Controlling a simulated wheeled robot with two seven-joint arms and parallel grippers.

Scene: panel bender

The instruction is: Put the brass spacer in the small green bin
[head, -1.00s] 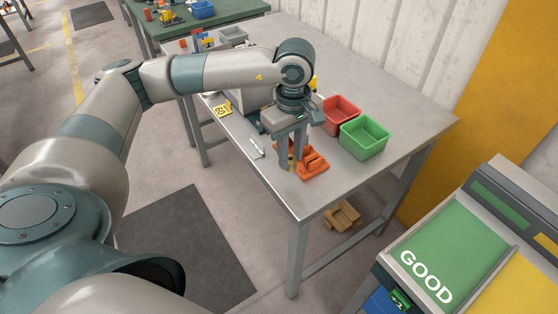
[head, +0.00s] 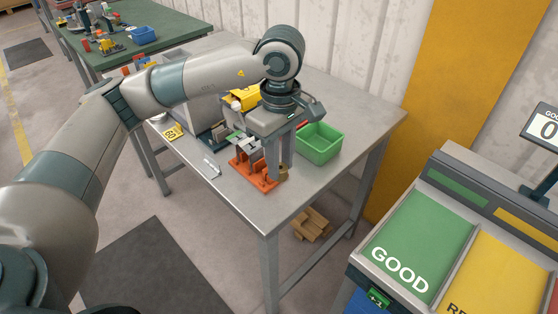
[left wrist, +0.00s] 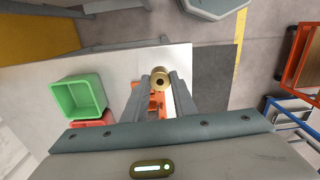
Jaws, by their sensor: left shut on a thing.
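My left gripper (head: 279,174) is shut on the brass spacer (left wrist: 159,76), a short round piece with a dark hole, held between the fingertips in the left wrist view. In the head view a little of the brass spacer (head: 284,172) shows beside the fingers. The gripper is at the right side of the orange fixture (head: 250,172). The small green bin (head: 321,142) stands on the table, right of and behind the gripper. It shows empty in the left wrist view (left wrist: 80,97). My right gripper is out of view.
A red bin (left wrist: 97,121) stands beside the green bin, mostly hidden by my arm in the head view. A yellow object (head: 238,98) and a small metal part (head: 211,168) are on the grey table (head: 232,206). A console (head: 455,235) stands at the right.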

